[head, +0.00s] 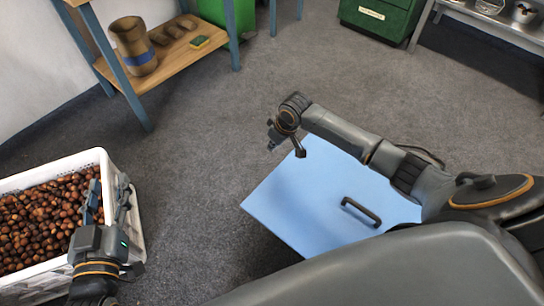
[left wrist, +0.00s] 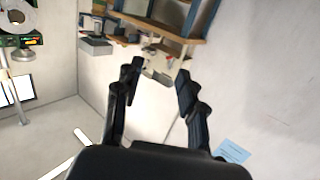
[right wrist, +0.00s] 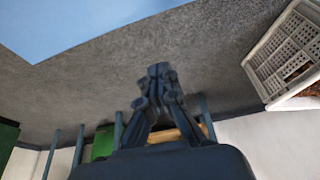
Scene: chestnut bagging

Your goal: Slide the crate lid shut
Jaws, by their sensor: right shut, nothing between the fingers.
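A light blue flat panel (head: 300,195) with a black bar handle (head: 361,211) lies in the lower middle of the head view; I take it as the crate lid. Its right part is hidden by my right arm. The panel's edge also fills the top left of the right wrist view (right wrist: 70,22). My right gripper (head: 272,146) is shut and empty, over the panel's far left edge and away from the handle; its closed fingers show in the right wrist view (right wrist: 160,72). My left gripper (head: 108,190) is open and empty beside the chestnut crate; its fingers are apart in the left wrist view (left wrist: 159,78).
A white crate (head: 100,158) full of chestnuts (head: 40,215) stands at the left; it also shows in the right wrist view (right wrist: 262,70). A wooden shelf (head: 175,58) holds a brown jar (head: 133,45). A green cabinet (head: 377,18) is at the back. Grey floor between is clear.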

